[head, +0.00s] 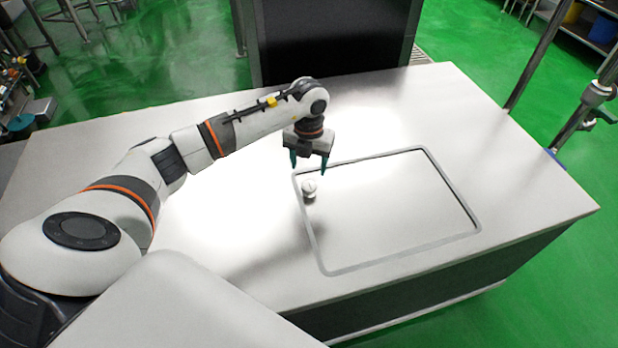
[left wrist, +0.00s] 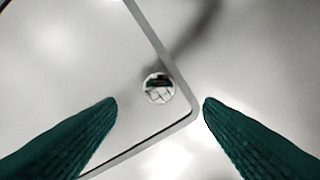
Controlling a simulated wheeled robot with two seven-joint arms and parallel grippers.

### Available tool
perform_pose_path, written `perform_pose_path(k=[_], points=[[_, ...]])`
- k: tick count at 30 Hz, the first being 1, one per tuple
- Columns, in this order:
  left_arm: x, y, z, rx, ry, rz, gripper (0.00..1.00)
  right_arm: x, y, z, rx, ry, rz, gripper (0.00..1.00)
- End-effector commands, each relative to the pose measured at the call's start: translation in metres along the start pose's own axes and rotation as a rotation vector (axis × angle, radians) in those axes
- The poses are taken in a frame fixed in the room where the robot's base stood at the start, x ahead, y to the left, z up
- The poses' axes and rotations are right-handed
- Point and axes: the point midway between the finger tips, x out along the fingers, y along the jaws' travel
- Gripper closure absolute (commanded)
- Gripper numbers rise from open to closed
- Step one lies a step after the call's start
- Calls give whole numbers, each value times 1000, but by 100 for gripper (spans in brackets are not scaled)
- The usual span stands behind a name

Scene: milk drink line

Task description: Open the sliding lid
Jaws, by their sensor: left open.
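The sliding lid (head: 390,205) is a flat, light metal panel inside a rounded rectangular frame on the white counter. A small round metal knob (head: 309,187) stands near the lid's far left corner. My left gripper (head: 308,172) is open and empty above the knob, fingers pointing down. In the left wrist view the knob (left wrist: 158,88) lies between the two dark green fingertips, a little beyond them, close to the frame's corner. The fingers do not appear to touch it. The lid appears closed, with no opening visible. My right gripper is not in view.
The white counter (head: 110,140) is otherwise clear around the lid. A dark box-like unit (head: 335,40) stands behind its far edge. A metal post with a fitting (head: 590,100) stands at the right. The floor (head: 560,320) is green.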

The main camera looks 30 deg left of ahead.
Motion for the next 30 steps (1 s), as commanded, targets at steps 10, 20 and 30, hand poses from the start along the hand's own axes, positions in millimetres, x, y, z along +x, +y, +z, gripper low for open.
perform_pose_path(k=[10, 20, 30], points=[[57, 1, 1, 2, -2, 2, 39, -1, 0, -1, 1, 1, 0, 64], [66, 1, 0, 3, 0, 3, 39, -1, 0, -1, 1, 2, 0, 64], [66, 1, 0, 3, 0, 3, 80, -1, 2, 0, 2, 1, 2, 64]])
